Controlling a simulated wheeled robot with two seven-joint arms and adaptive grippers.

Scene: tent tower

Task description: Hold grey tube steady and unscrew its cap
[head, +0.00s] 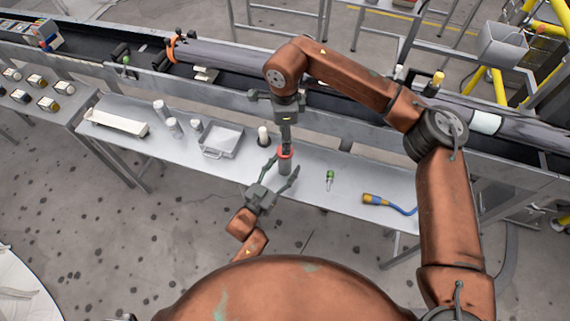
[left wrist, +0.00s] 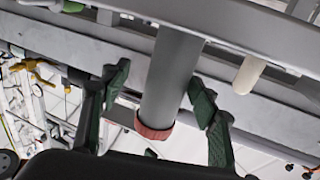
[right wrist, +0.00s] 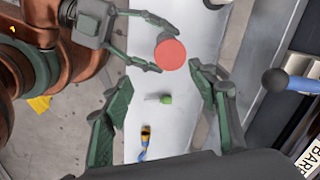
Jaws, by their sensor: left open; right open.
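The grey tube (head: 285,167) stands upright on the metal table, with its red cap (head: 285,153) on top. My left gripper (head: 281,170) comes in low from the front, its fingers open on either side of the tube. The left wrist view shows gaps between the fingers and the grey tube (left wrist: 172,80), with the red cap (left wrist: 153,131) at one end. My right gripper (head: 287,138) points down just above the cap. In the right wrist view its fingers are open and the round red cap (right wrist: 171,54) lies near the line between their tips.
A white cylinder (head: 263,137) stands just behind the tube; a grey pan (head: 222,141) is to its left. A green-topped item (head: 330,178) and a blue-yellow tool (head: 377,200) lie to the right. The conveyor (head: 340,105) runs behind the table.

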